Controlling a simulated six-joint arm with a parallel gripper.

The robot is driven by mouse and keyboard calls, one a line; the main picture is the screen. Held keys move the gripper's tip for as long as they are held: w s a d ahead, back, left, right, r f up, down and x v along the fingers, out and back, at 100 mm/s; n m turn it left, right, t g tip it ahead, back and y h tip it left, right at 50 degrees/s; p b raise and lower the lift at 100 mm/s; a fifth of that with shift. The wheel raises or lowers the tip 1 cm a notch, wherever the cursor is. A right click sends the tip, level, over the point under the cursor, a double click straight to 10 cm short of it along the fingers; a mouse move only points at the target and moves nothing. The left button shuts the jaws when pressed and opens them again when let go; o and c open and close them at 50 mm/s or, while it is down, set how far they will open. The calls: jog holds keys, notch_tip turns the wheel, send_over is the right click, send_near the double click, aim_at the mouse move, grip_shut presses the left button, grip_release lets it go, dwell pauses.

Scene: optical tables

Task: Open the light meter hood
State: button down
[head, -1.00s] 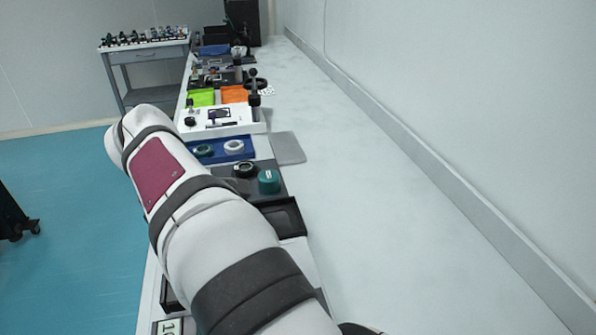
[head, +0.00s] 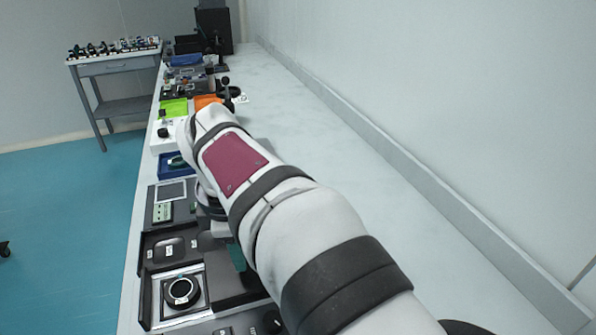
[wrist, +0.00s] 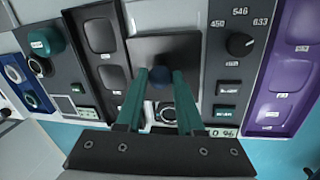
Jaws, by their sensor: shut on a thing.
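In the wrist view, my gripper (wrist: 160,76) has its two teal fingers on either side of a dark blue knob (wrist: 161,82). It is shut on this knob. The knob is at the near edge of the dark, square light meter hood (wrist: 165,48). A round black ring (wrist: 168,113) shows below the hood between the fingers, partly hidden by them. A display reading "0 96" (wrist: 224,132) is beside the right finger. In the head view, my arm hides most of the gripper; a bit of teal finger (head: 237,257) shows. I cannot tell the hood's exact tilt.
In the wrist view, a purple tray (wrist: 285,75) and a panel with a dial (wrist: 240,44) lie right. A black tray (wrist: 100,38) and a green-capped item (wrist: 46,41) lie left. In the head view, the bench (head: 400,200) is clear along the wall.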

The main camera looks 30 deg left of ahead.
jog(key=shift+w+d, duration=0.85)
jog(key=c, duration=0.5)
grip_release()
jog(key=shift+c, duration=0.2)
notch_tip(320, 180, up, 16)
jog(key=s+d, duration=0.1)
jog(key=s, duration=0.1)
jog(key=shift+s+d+f, duration=0.2)
jog(key=shift+s+d, duration=0.1)
